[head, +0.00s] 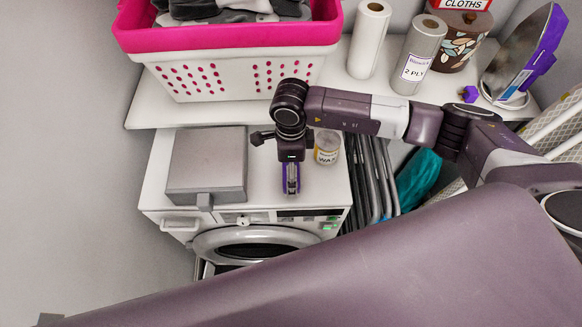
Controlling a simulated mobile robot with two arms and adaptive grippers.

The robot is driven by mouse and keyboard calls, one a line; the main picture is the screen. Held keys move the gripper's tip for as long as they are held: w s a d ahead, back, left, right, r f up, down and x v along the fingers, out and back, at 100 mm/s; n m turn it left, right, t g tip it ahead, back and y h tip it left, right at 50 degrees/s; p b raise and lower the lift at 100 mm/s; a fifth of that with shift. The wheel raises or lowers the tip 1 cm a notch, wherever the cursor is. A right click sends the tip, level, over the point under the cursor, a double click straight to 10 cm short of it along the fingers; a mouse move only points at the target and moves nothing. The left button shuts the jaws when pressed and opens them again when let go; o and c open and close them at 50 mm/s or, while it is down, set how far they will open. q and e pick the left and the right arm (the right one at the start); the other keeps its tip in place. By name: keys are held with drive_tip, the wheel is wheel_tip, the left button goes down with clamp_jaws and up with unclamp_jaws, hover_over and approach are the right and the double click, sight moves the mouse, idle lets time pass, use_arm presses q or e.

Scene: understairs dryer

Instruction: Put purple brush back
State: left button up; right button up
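My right gripper (291,180) hangs over the top of the dryer near its front edge, on the arm that comes in from the right. Narrow purple and grey parts show close together at its tip. I cannot tell whether these are its fingers or a purple brush held between them. A small purple piece (470,94) lies on the shelf beside the iron; it is too small to identify as the brush. No other thing is clearly a brush. My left gripper is not in view.
The white dryer (160,200) carries a grey box (207,165) and a wax tin (327,148) close right of the gripper. The shelf (148,105) above holds a pink-rimmed basket (220,75), paper rolls (368,40), a cloths tin (462,40) and an upright iron (525,55). Folded racks (375,180) stand right.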

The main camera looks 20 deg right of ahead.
drive_tip(key=shift+f, duration=0.15)
drive_tip(key=o, duration=1.1)
drive_tip(key=shift+r, duration=0.45)
wheel_tip(320, 180, up, 12)
drive_tip(key=b, duration=0.4)
drive_tip(key=shift+f, duration=0.25)
